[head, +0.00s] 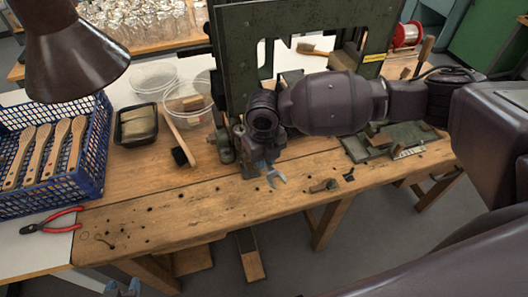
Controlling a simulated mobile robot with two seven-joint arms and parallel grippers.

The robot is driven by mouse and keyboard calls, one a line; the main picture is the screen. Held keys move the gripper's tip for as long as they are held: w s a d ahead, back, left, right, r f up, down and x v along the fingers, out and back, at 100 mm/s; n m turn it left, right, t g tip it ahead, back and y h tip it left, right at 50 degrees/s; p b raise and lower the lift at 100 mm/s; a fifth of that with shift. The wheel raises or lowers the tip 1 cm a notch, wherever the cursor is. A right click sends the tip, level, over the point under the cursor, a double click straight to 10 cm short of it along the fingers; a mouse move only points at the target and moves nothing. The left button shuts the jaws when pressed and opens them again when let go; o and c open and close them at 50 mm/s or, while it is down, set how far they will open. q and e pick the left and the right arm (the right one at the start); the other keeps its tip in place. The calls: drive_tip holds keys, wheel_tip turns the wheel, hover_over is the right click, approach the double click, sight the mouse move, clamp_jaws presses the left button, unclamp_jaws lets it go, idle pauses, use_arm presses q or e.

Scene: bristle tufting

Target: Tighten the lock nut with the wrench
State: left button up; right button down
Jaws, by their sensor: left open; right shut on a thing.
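My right gripper (261,158) hangs in front of the dark green tufting machine (290,18), near its lower left part. It is shut on a grey wrench (275,179), whose open-ended jaw points down and right above the workbench's front part. The wrench's other end is hidden by the gripper. I cannot make out the lock nut; my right wrist and forearm cover much of the machine's lower part. Two bluish fingertips of my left gripper (123,288) show at the bottom edge, below the bench front, apart and with nothing visible between them.
A lamp shade (70,55) hangs upper left. The front-left bench is mostly clear.

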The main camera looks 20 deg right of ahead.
drive_tip(key=shift+f, duration=0.4)
drive_tip(key=shift+f, duration=1.1)
idle(2.7)
drive_tip(key=shift+a, duration=0.1)
drive_tip(key=shift+s+a+m, duration=0.2)
drive_tip(key=shift+a+m, duration=0.45)
drive_tip(key=shift+m, duration=0.05)
drive_tip(key=shift+a, duration=0.15)
